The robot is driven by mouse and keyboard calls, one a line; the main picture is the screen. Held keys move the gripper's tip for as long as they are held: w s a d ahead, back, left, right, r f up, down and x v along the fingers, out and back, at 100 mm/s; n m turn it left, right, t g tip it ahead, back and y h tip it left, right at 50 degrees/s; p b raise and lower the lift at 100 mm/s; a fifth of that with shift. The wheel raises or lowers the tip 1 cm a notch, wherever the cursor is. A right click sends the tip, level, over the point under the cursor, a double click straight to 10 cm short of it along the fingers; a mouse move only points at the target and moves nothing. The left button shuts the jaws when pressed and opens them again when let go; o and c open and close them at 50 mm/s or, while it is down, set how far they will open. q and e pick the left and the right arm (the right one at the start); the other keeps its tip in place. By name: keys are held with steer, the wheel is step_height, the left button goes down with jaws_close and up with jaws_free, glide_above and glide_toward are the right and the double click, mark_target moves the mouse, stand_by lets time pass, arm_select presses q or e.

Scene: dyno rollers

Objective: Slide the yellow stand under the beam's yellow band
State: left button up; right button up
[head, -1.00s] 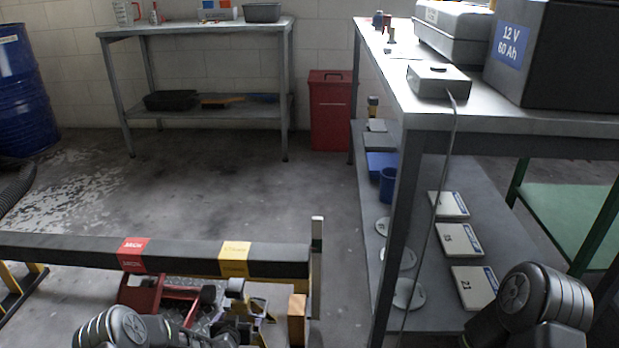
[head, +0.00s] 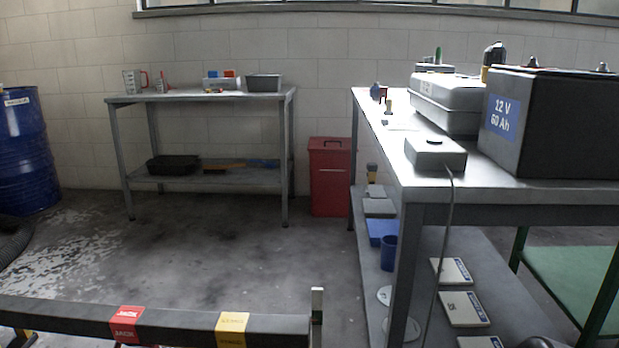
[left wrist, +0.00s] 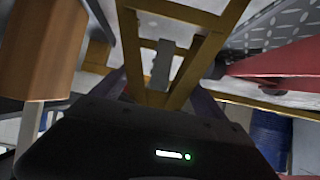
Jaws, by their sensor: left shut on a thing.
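The dark beam (head: 60,314) crosses the bottom left of the head view. It has a red band (head: 126,325) and, to its right, a yellow band (head: 232,328). The yellow stand (left wrist: 205,45) shows close up in the left wrist view as angled yellow bars. My left gripper (left wrist: 155,98) is shut on the yellow stand, its dark body filling the bottom of that view; its fingertips are hard to make out. My right gripper is not in view.
In the left wrist view, a brown block (left wrist: 42,45) is at the left and a red metal part (left wrist: 275,62) at the right. A pale post (head: 317,305) stands at the beam's right end. A steel bench (head: 405,215) stands to the right. Floor behind the beam is clear.

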arm_select(q)
steer(key=c, duration=0.8)
steer(key=shift+s+d, duration=0.1)
steer(key=shift+d, duration=0.7)
steer(key=shift+c, duration=0.2)
steer(key=o, duration=2)
steer(key=p+v, duration=0.4)
steer(key=v, duration=0.3)
steer(key=shift+s+a+r, duration=0.1)
steer(key=shift+s+r, duration=0.1)
steer(key=shift+s, duration=0.15)
